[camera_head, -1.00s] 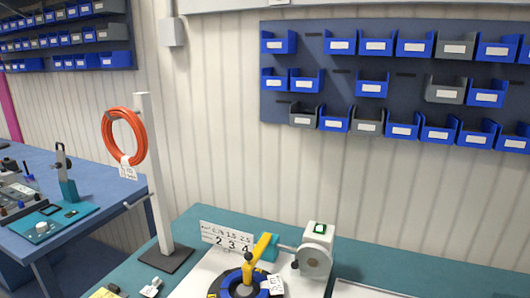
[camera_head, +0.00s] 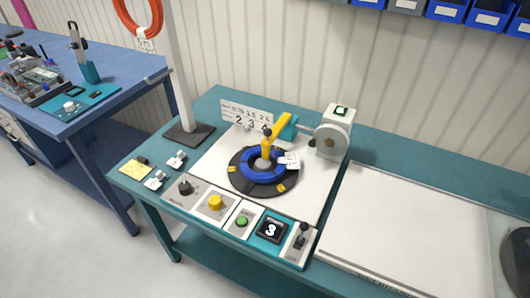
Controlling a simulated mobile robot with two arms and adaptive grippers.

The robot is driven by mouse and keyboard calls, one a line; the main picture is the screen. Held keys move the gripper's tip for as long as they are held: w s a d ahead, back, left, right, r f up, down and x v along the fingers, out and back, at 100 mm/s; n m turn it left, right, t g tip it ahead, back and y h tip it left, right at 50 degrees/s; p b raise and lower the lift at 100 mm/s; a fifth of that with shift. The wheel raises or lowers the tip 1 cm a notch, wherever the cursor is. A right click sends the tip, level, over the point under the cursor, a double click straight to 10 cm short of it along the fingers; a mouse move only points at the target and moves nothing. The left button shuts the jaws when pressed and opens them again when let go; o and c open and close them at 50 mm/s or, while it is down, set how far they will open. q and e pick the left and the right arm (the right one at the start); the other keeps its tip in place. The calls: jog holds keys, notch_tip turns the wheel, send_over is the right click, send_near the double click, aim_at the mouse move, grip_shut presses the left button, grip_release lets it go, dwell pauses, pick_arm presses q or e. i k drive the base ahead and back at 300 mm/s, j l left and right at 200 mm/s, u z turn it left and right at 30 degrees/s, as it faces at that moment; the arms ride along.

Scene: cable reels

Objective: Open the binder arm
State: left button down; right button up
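A yellow arm (camera_head: 278,133) slants over a round black turntable (camera_head: 238,182) on a white plate. Its lower end stands at the middle of a blue cable coil (camera_head: 249,167) lying on the turntable. Its upper end is beside a teal block (camera_head: 288,126), which adjoins a white machine (camera_head: 340,117) with a grey round disc. I cannot tell for certain which part is the binder arm. A white tag (camera_head: 292,160) is at the coil's right side. Neither of my grippers is in view.
A front panel holds a black knob (camera_head: 185,187), yellow button (camera_head: 215,202), green button (camera_head: 242,221), display reading 3 (camera_head: 271,230) and lever (camera_head: 303,236). A white tray (camera_head: 400,225) lies right.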

aim_at(277, 131)
jog(key=k+j+z, duration=0.15)
jog(key=z, duration=0.3)
jog(key=k+z, duration=0.4)
jog(key=i+j, duration=0.05)
jog(key=j, duration=0.05)
